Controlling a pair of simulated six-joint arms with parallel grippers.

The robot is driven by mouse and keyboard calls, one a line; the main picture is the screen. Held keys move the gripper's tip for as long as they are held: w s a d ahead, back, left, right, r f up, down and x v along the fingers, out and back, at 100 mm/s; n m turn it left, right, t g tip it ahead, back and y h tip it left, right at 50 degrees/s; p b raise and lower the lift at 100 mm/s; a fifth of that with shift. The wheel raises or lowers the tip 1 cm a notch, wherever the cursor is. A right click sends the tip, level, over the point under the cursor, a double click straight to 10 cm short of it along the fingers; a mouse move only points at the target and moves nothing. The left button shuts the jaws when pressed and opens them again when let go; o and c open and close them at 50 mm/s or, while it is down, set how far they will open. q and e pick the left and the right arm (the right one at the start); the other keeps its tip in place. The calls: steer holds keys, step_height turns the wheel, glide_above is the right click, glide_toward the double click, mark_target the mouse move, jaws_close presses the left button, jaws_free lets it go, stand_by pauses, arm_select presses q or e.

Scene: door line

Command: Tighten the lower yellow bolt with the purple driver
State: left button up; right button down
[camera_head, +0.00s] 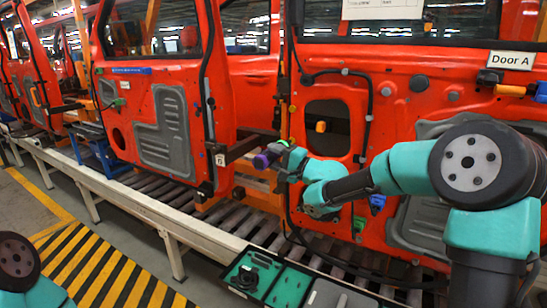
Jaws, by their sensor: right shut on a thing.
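The purple driver (263,160) is at the centre of the camera_head view, between two red doors. My right gripper (278,152) is shut on it, with the purple end pointing left. A small yellow-orange piece (239,191) shows low at the edge of the left door, below and left of the driver. Another orange piece (320,126) sits in the opening of Door A, right of the driver. I cannot tell for certain which is the lower yellow bolt. The driver appears apart from both. My left arm shows at the lower left, but its gripper is out of view.
Door A (390,105) hangs close behind my right arm, with dark cables. The left red door (165,110) hangs beside it. Below are a roller conveyor (265,232) and a black tray (245,292) with green inserts. Striped floor is clear at lower left.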

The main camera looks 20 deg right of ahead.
mark_target(256, 163)
steer(key=shift+s, duration=0.1)
stand_by(0.6)
steer(key=shift+s+a, duration=2.35)
steer(key=shift+a, duration=0.15)
